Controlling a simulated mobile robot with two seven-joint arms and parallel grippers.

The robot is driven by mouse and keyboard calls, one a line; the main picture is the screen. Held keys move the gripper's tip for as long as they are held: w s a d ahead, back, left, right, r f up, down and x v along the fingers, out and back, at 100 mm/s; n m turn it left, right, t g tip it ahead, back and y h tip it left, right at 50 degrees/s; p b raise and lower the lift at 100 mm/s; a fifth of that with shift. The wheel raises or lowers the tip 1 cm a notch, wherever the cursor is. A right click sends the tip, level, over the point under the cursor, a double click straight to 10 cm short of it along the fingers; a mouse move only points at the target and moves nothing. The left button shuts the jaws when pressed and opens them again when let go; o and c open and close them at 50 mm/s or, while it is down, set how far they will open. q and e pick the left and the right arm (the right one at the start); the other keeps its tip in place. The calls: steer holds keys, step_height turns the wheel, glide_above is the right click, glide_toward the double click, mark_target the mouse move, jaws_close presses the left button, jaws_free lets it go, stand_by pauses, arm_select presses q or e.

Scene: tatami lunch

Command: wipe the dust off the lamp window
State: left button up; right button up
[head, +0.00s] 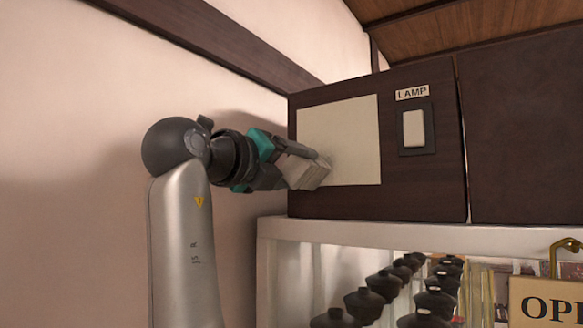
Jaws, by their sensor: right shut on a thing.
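The lamp window (345,130) is a flat cream square set in the dark wooden cabinet front. My right gripper (290,166) is at its lower left part, shut on a pale grey-beige block-like wiper (312,176). The wiper is at the window's lower left edge and seems to touch it, though the exact contact is hard to tell. A faint greyish patch shows beside the wiper; I cannot tell whether it is dust or shadow. The rest of the window looks even in colour. My left gripper is not in view.
A LAMP label (412,92) sits above a light rocker switch (414,128) right of the window. Below, a white shelf (400,238) holds several dark lidded bowls (364,304). An OPEN-like sign (545,303) hangs at lower right. A plain wall (80,120) is at left.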

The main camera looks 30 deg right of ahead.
mark_target(315, 166)
steer(key=shift+s+d+f+b, duration=0.1)
steer(key=shift+s+d+b, duration=0.1)
steer(key=shift+s+b, duration=0.3)
steer(key=shift+s+d+b, duration=0.2)
steer(key=shift+s+b, duration=0.1)
steer(key=shift+s, duration=0.25)
steer(key=shift+s+d+b, duration=0.3)
steer(key=shift+s+d, duration=0.05)
steer(key=shift+s, duration=0.45)
steer(key=shift+w+a+r+p, duration=0.15)
steer(key=shift+w+p, duration=0.2)
steer(key=shift+w, duration=0.05)
steer(key=shift+w+a+r+p, duration=0.1)
steer(key=shift+w+p, duration=0.25)
steer(key=shift+w, duration=0.05)
steer(key=shift+w+a+f+p, duration=0.1)
steer(key=shift+w+a+p, duration=0.15)
steer(key=shift+w, duration=0.3)
steer(key=shift+w+a+p, duration=0.15)
steer(key=shift+w+p, duration=0.2)
steer(key=shift+w, duration=0.2)
steer(key=shift+a, duration=0.1)
steer(key=shift+s+a+f, duration=0.15)
steer(key=shift+a, duration=0.3)
steer(key=shift+b+v, duration=0.35)
steer(key=shift+v, duration=2.05)
